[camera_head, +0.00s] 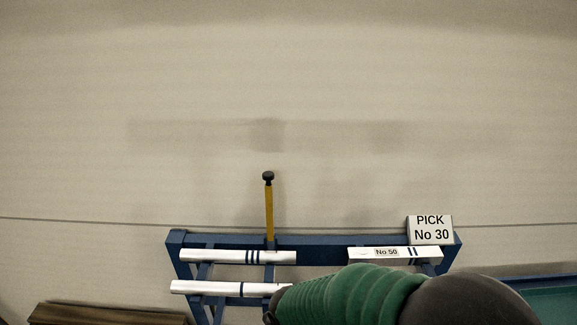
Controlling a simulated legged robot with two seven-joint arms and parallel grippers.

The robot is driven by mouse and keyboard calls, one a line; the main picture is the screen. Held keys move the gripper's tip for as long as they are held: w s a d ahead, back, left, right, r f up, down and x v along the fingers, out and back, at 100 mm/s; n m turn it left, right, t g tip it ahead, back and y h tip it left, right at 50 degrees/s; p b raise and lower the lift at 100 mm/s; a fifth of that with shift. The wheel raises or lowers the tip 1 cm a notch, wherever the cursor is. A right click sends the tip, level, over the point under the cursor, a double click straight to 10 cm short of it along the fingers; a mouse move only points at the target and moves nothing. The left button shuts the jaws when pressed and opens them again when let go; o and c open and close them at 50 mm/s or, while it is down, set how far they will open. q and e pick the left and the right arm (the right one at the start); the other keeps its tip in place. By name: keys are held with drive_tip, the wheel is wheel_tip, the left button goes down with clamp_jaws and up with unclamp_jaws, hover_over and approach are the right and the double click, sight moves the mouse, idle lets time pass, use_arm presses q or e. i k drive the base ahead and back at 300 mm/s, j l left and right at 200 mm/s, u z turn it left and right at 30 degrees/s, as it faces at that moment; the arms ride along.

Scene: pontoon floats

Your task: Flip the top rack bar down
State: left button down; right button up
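A blue rack (325,241) stands low in the picture. A yellow bar (269,212) with a black knob (268,176) rises upright from its top rail, left of the middle. I cannot tell for sure whether this yellow bar is the top rack bar. A green ribbed sleeve and a dark link, which look like my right arm, come in from the bottom right and cover the rack's lower right part. The sleeve's dark left end is in front of the rack's lower middle. No gripper fingers show for either arm.
White bars with blue stripes lie on the rack at upper left (225,256), lower left (212,288) and upper right, labelled No 50 (362,254). A sign reading PICK No 30 (431,230) stands at the right. A brown bench-like thing (100,315) is at lower left.

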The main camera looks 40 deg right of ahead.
sight(268, 176)
drive_tip(key=z, duration=1)
